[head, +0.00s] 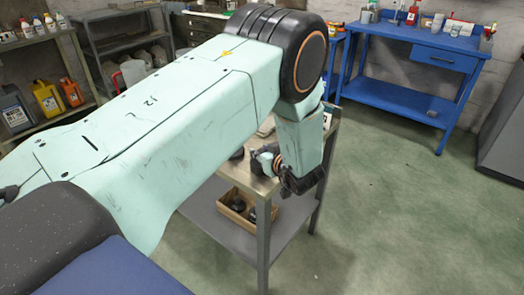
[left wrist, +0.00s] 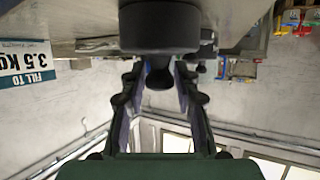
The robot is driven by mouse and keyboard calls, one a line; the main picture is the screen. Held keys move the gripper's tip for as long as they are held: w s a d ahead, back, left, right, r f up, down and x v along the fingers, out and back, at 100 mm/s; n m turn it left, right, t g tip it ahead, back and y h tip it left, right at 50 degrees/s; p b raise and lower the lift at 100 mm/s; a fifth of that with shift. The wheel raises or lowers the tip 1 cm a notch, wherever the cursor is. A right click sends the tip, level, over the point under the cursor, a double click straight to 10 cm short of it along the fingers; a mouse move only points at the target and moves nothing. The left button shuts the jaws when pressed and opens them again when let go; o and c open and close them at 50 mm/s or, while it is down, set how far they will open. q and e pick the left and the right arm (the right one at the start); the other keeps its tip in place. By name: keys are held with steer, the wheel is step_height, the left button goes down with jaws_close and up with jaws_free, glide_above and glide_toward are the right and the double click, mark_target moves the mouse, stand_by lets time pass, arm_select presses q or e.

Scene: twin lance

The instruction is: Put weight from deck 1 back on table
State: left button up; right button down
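My left arm crosses the head view from the left, and its gripper (head: 290,180) is low over the right end of a small metal table (head: 262,188). In the left wrist view, which looks upside down, a dark round weight (left wrist: 158,27) has its knob between the two fingers of the left gripper (left wrist: 160,78). The fingers stand apart with narrow gaps beside the knob. A dark rounded object (head: 237,153) sits on the tabletop, partly hidden by my arm. My right gripper is not in view.
A cardboard box (head: 236,205) with dark weights stands on the table's lower shelf. A sign reading "FILL TO 3.5 kg" (left wrist: 27,68) shows in the wrist view. A blue workbench (head: 420,55) stands at the back right. Open floor (head: 400,200) lies right of the table.

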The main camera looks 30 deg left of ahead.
arm_select(q)
steer(key=shift+o, duration=1.4)
steer(key=shift+r, duration=0.15)
steer(key=p+v, duration=0.9)
steer(key=v, duration=0.3)
